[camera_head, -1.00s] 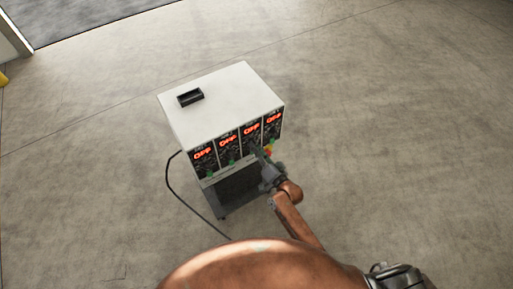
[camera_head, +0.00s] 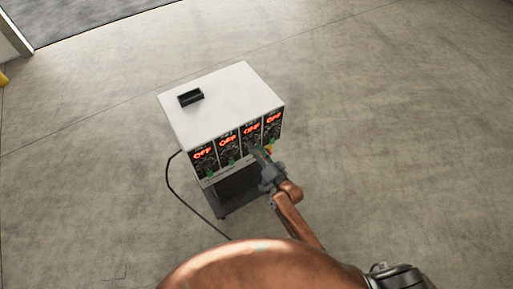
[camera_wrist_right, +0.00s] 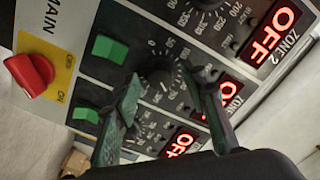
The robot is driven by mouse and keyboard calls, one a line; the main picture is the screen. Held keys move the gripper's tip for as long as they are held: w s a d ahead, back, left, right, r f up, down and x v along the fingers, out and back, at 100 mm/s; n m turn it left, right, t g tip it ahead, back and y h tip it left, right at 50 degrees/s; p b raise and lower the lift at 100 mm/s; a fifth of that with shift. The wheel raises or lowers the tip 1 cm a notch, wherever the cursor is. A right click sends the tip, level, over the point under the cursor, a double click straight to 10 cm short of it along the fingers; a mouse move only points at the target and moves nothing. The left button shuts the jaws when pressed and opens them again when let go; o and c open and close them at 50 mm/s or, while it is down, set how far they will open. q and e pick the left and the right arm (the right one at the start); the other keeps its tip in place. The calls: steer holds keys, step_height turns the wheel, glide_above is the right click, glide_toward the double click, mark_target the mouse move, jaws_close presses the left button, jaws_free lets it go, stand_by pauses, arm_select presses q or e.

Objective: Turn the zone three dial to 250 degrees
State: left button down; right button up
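The controller cabinet (camera_head: 217,98) is a white box with several zone modules on its front, each with a red OFF display. The zone three dial (camera_wrist_right: 159,78) is a dark round knob with a white number scale, in the middle of the right wrist view. Its display (camera_wrist_right: 228,96) is partly covered by a finger. My right gripper (camera_wrist_right: 158,82) is open, with one finger on each side of this dial; I cannot tell whether either touches it. In the head view my right gripper (camera_head: 257,153) is at the front of the third module. My left gripper is not in view.
A red main switch (camera_wrist_right: 30,75) on a yellow plate and a green rocker switch (camera_wrist_right: 110,49) are beside the dials. The zone 2 display (camera_wrist_right: 272,33) reads OFF. A black tray-like item (camera_head: 190,97) lies on the cabinet top. The surrounding floor is clear.

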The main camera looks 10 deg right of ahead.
steer(key=v, duration=1.2)
steer(key=s+d+f+n+g+h, duration=0.1)
steer(key=s+d+f+g, duration=0.15)
steer(key=f, duration=0.65)
steer(key=s+d+f+n+g+h, duration=0.1)
steer(key=s+d+f, duration=0.15)
steer(key=f, duration=0.75)
steer(key=s+d+f+n+g+h+p, duration=0.1)
steer(key=s+d+f+g, duration=0.2)
steer(key=s+f, duration=0.5)
steer(key=s+d+f+n+g+h, duration=0.1)
steer(key=s+d+f+g, duration=0.15)
steer(key=s+f, duration=0.6)
steer(key=s+d+f+n+g, duration=0.1)
steer(key=s+f, duration=0.4)
steer(key=s, duration=0.6)
steer(key=s+d+f+n+g+h, duration=0.1)
steer(key=s+d+f+g, duration=0.2)
steer(key=s, duration=0.8)
steer(key=s+d+f+n+g+h, duration=0.1)
steer(key=s+d+f+g, duration=0.1)
steer(key=s+f, duration=0.5)
steer(key=s+g+p, duration=0.1)
steer(key=s, duration=0.3)
steer(key=shift+s+d+f+g, duration=0.2)
steer(key=shift+s+d+g, duration=0.1)
steer(key=shift+s, duration=0.1)
steer(key=shift+c, duration=0.3)
